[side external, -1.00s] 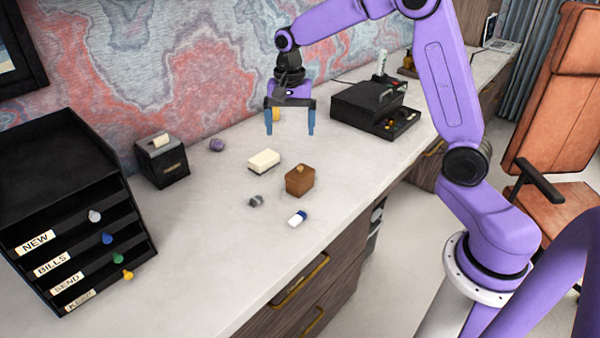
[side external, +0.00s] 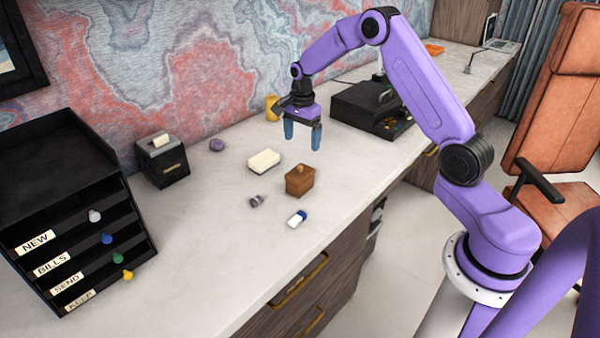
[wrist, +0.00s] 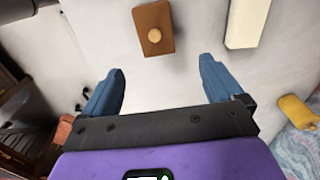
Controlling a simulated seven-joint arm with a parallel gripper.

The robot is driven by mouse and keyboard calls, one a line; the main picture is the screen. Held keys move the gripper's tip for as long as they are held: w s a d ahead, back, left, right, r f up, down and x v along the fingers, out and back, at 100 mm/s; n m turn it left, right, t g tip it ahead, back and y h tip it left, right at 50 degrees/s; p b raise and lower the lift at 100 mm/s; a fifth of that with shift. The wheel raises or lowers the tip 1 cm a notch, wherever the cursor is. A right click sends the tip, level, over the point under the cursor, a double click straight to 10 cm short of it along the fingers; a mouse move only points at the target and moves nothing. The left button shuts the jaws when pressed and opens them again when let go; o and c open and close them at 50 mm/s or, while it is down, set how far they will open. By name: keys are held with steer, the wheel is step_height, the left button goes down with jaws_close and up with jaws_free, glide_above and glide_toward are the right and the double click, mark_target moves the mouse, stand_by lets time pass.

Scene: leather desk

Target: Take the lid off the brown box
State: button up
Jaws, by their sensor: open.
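The brown box (side external: 299,182) stands on the pale desk, with its lid on and a small light-brown knob (side external: 301,168) on top. My gripper (side external: 302,145) is open and empty, with blue fingers pointing down. It is above the desk, behind and higher than the box, apart from it. In the wrist view my gripper's fingertips (wrist: 162,72) are spread, and the box lies ahead of the gap between them.
A white block (side external: 264,161) lies left of the box; a small grey object (side external: 257,200) and a white-and-blue eraser-like piece (side external: 297,219) lie in front. A black organiser (side external: 371,106) stands behind right, a yellow object (side external: 271,108) behind. A black letter tray (side external: 75,215) stands far left.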

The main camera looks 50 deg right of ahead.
mark_target(300, 170)
step_height(300, 170, down, 4)
steer(key=shift+r, duration=0.1)
steer(key=shift+s+a+f, duration=0.1)
steer(key=shift+s+f, duration=0.05)
steer(key=shift+f, duration=1.2)
steer(key=shift+s+a+f, duration=0.1)
steer(key=shift+f, duration=1.2)
steer(key=shift+c, duration=0.3)
steer(key=c, duration=1.1)
